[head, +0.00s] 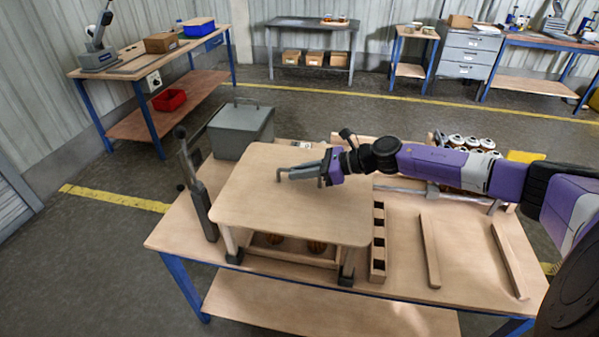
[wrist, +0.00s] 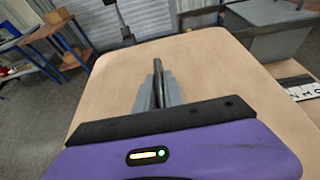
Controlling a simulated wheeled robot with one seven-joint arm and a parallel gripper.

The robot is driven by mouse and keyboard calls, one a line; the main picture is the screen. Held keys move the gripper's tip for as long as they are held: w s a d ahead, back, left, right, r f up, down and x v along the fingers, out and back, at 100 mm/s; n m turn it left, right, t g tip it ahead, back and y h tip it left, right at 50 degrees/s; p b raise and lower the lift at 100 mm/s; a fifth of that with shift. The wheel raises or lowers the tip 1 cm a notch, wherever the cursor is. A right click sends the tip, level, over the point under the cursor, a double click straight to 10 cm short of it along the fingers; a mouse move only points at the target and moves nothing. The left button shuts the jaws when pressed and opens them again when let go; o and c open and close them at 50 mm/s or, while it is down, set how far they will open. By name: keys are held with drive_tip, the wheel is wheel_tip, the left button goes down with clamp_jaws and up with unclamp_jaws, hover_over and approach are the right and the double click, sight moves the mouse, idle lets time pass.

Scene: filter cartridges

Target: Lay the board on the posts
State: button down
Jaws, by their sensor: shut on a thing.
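The board (head: 290,215), a pale wooden panel with rounded corners, is level above the workbench and over the posts. The front left post (head: 231,243) and front right post (head: 347,265) stand in black feet under its front edge. The frames do not clearly show whether the board touches them; the rear posts are hidden. My gripper (head: 286,175) is above the board's middle, shut on what looks like a grey handle on its top. In the wrist view, my gripper (wrist: 158,85) has its fingers close together over the board (wrist: 220,75).
Orange-brown round things (head: 316,246) sit beneath the board. A grey box (head: 240,132) stands behind it and a dark upright tool (head: 198,190) at its left. A slotted wooden block (head: 378,245) is close at right, with wooden strips (head: 430,250) beyond on the workbench (head: 405,275).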

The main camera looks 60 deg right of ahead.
drive_tip(key=shift+f+b, duration=0.85)
drive_tip(key=shift+b, duration=0.05)
drive_tip(key=c, duration=1.4)
unclamp_jaws()
drive_tip(key=shift+o, duration=0.2)
drive_tip(key=shift+s+f, duration=0.1)
drive_tip(key=shift+f, duration=0.05)
drive_tip(key=shift+b+v, duration=0.85)
drive_tip(key=shift+v, duration=3.05)
